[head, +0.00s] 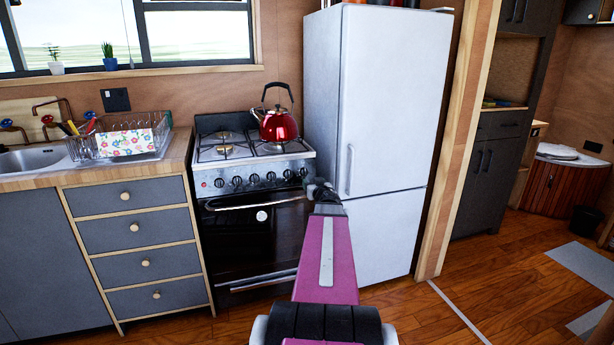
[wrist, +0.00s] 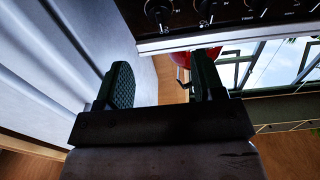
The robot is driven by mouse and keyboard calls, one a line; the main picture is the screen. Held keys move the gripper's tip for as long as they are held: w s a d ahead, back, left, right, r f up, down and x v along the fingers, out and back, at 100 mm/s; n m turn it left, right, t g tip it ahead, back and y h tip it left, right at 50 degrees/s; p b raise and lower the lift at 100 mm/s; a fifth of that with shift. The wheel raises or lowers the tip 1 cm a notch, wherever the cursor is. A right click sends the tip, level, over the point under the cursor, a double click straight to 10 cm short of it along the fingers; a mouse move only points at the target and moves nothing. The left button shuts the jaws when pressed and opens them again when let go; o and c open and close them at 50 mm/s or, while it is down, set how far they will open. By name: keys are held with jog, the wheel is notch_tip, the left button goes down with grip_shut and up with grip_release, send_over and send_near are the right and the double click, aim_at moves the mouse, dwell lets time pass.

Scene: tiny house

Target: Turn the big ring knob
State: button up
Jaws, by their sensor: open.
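The stove (head: 250,165) has a row of several dark knobs (head: 254,179) along its steel front panel. I cannot tell which one is the big ring knob; the panel's labels are too small to read. In the wrist view, part of the row of knobs (wrist: 158,12) shows along the top edge, beyond the fingertips and cut off by the frame. My gripper (head: 318,187) is at the right end of the panel, in front of the gap between stove and fridge. In the wrist view my gripper (wrist: 163,85) is open, with nothing between its fingers.
A red kettle (head: 278,124) stands on the hob's right side. The tall white fridge (head: 385,100) is close to the right of my gripper. The oven handle (head: 250,203) runs below the knobs. Grey drawers (head: 138,231) and a counter lie to the left.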

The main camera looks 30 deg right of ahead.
aim_at(305, 173)
jog(key=x, duration=1)
jog(key=shift+w+d, duration=0.1)
jog(key=shift+w, duration=0.25)
jog(key=c, duration=0.9)
